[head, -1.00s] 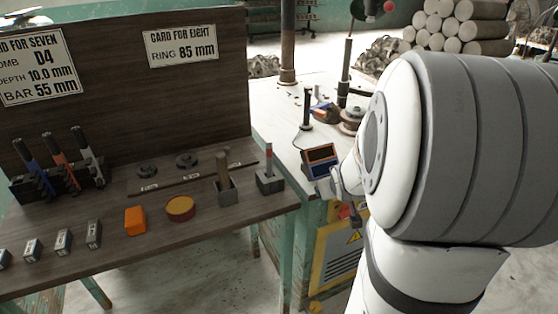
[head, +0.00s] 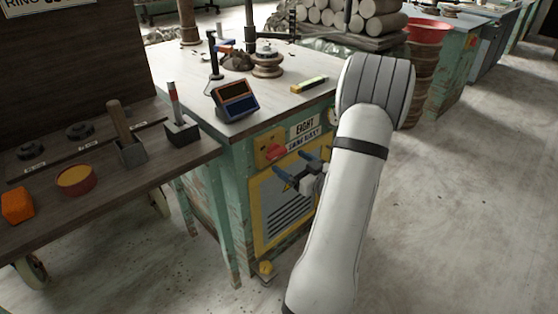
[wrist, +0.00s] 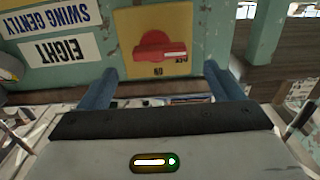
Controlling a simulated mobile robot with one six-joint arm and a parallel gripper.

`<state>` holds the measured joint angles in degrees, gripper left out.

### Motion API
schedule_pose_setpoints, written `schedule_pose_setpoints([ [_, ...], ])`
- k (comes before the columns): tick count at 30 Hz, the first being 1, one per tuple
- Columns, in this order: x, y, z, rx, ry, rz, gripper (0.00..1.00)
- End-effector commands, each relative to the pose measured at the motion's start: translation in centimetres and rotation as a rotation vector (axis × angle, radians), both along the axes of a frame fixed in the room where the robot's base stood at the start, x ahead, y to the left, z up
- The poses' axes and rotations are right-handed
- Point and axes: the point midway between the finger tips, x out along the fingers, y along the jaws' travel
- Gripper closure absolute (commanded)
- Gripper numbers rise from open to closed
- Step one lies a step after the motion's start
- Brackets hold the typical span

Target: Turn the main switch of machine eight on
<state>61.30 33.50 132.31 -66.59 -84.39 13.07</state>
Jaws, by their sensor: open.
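Machine eight (head: 215,165) is a green cabinet with an "EIGHT" label (head: 304,128), also upside down in the wrist view (wrist: 60,50). Its main switch is a red knob (head: 276,152) on a yellow plate (head: 262,145). In the wrist view the red knob (wrist: 153,45) lies crosswise, its white mark at the right end near a small label that looks like "OFF"; "ON" is printed below it, upside down. My gripper (head: 289,163) is open and empty, its blue fingers pointing at the cabinet front, just below the switch in the head view. The wrist view shows the fingers (wrist: 162,82) apart, short of the knob.
A "SWING GENTLY" sign (wrist: 45,14) is beside the switch. A vented yellow-edged panel (head: 285,205) lies below. A tool bench (head: 140,175) stands left; the floor at right is clear.

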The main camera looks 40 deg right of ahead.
Motion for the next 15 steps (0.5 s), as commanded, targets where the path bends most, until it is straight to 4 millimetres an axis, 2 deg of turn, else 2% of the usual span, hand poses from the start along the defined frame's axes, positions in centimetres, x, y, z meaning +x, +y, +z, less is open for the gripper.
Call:
schedule_pose_setpoints([
  [1,1.0,0.2,-0.1,-0.003,0.000,0.004,0.13],
  [6,3.6,0.4,-0.1,-0.003,0.001,0.003,0.13],
  [10,4.8,0.4,-0.1,-0.002,0.001,0.001,0.13],
  [15,5.2,0.4,0.0,-0.002,0.002,-0.002,0.13],
])
